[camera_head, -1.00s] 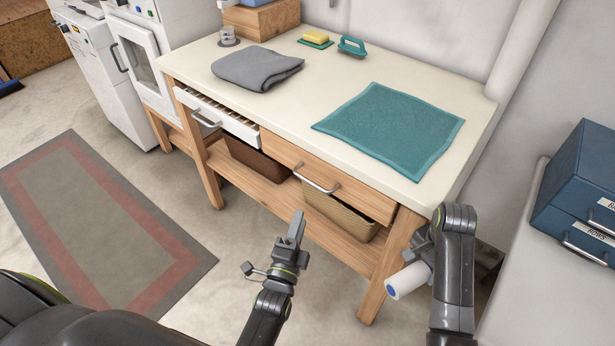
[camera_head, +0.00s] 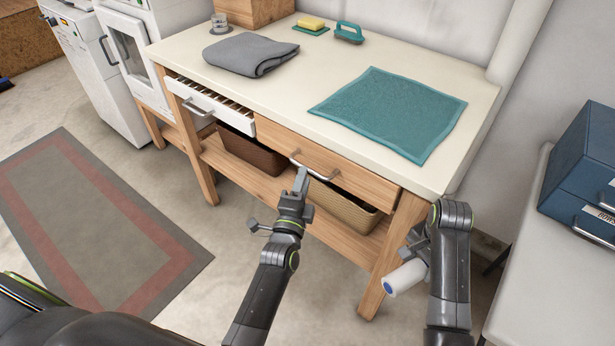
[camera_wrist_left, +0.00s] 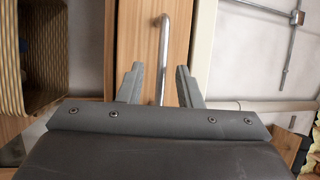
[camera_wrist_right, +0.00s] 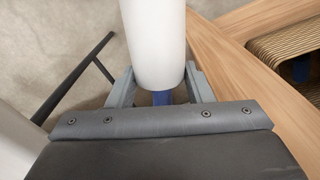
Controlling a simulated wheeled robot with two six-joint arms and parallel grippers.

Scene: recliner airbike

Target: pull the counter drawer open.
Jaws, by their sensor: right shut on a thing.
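The counter has a wooden drawer (camera_head: 345,169) at the right, which looks shut, with a metal bar handle (camera_head: 314,170). A white-fronted drawer (camera_head: 212,105) at the left stands partly open. My left gripper (camera_head: 301,181) is at the wooden drawer's handle. In the left wrist view, its fingers (camera_wrist_left: 158,85) are open, one on each side of the handle (camera_wrist_left: 163,50). No grip on the bar shows. My right gripper (camera_wrist_right: 160,88) is shut on a white cylinder with a blue end (camera_wrist_right: 155,40), held beside the counter's right front leg, also in the head view (camera_head: 405,278).
On the counter lie a teal cloth (camera_head: 388,112), a folded grey towel (camera_head: 250,54), a yellow sponge (camera_head: 311,23) and a teal-handled brush (camera_head: 349,33). Baskets (camera_head: 343,208) stand on the shelf below. A blue drawer box (camera_head: 585,165) is on a table at the right.

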